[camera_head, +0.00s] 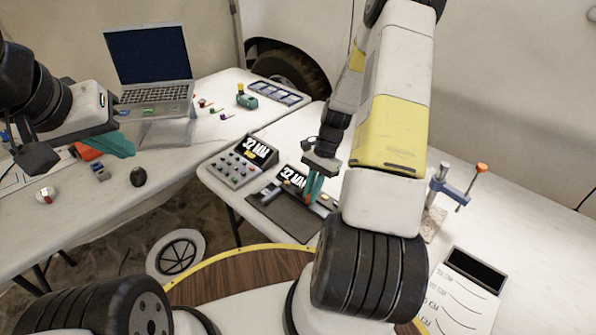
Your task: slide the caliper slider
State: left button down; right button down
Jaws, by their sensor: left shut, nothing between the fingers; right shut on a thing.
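The caliper (270,191) lies on a dark mat (276,219) on the right-hand table, with a display (292,178) reading "32 MM" behind it. My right gripper (313,192) points down over the caliper, its teal fingers shut on the caliper slider. The slider itself is mostly hidden by the fingers, and my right arm covers the area to the right. My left gripper (118,146) is shut and empty above the left-hand table, well away from the caliper.
A keypad box (240,163) with a "32 MM" screen stands left of the mat. A laptop (150,70), a black mouse (138,177) and small items are on the left table. A blue clamp (452,188) and a tablet (474,270) are at right.

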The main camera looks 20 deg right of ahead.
dwell(0.8)
jog(key=s+d, duration=0.2)
jog(key=s, duration=0.1)
jog(key=shift+s, duration=0.3)
jog(key=shift+w, duration=0.1)
jog(key=c, duration=1.4)
grip_release()
jog(key=shift+c, duration=0.2)
jog(key=v, duration=0.7)
jog(key=shift+d+r, duration=0.15)
jog(key=shift+r, duration=0.2)
jog(key=shift+w, duration=0.1)
